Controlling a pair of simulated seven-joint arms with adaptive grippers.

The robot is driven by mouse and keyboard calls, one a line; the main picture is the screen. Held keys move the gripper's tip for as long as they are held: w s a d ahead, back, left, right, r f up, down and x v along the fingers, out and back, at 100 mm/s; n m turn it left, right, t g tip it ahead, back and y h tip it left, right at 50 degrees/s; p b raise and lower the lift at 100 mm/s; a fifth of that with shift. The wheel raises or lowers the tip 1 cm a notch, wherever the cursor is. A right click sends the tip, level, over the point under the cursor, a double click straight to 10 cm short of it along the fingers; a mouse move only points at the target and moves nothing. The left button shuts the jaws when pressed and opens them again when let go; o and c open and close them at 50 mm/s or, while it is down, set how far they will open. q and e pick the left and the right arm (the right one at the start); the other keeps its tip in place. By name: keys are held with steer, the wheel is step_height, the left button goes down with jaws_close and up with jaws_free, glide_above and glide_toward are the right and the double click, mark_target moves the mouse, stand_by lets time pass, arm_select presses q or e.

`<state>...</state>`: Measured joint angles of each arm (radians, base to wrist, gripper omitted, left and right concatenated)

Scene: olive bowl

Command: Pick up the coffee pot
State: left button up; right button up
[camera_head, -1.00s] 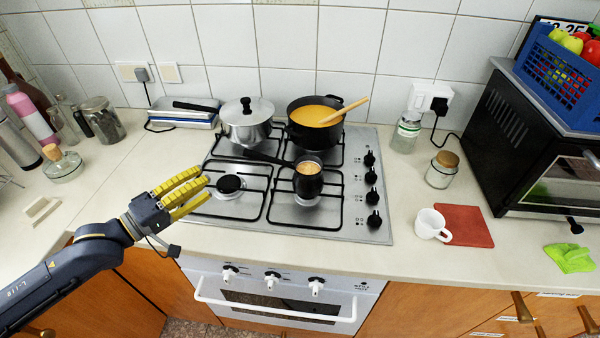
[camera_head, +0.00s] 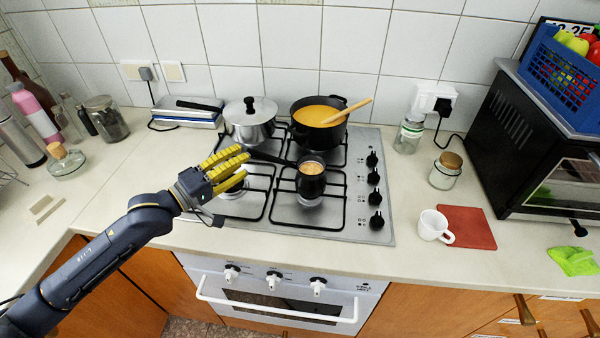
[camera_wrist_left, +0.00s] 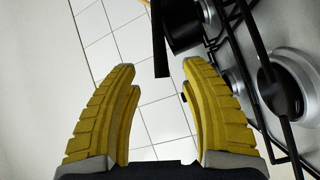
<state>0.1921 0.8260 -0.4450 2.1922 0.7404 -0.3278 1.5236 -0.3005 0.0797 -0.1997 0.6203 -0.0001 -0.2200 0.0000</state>
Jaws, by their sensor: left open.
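The coffee pot (camera_head: 311,181) is a small black pot with brown coffee in it, standing upright on the front right burner. Its long black handle (camera_head: 268,157) points left toward my left gripper. My left gripper (camera_head: 244,163) has yellow fingers and is open and empty, just left of the handle's end. In the left wrist view, the handle (camera_wrist_left: 160,45) shows ahead, between the directions of the two open fingers (camera_wrist_left: 158,78), apart from them. The pot body (camera_wrist_left: 183,25) shows at the top there. My right gripper is not in view.
A large black pot of orange soup (camera_head: 318,139) with a wooden spoon and a silver lidded pan (camera_head: 248,130) stand on the back burners. A white mug (camera_head: 434,226) stands by a red mat (camera_head: 468,226).

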mark_target(252, 156)
arm_select(q)
steer(key=shift+x, duration=2.7)
steer(key=shift+o, duration=0.2)
steer(key=shift+s+d+f, duration=0.1)
jaws_close()
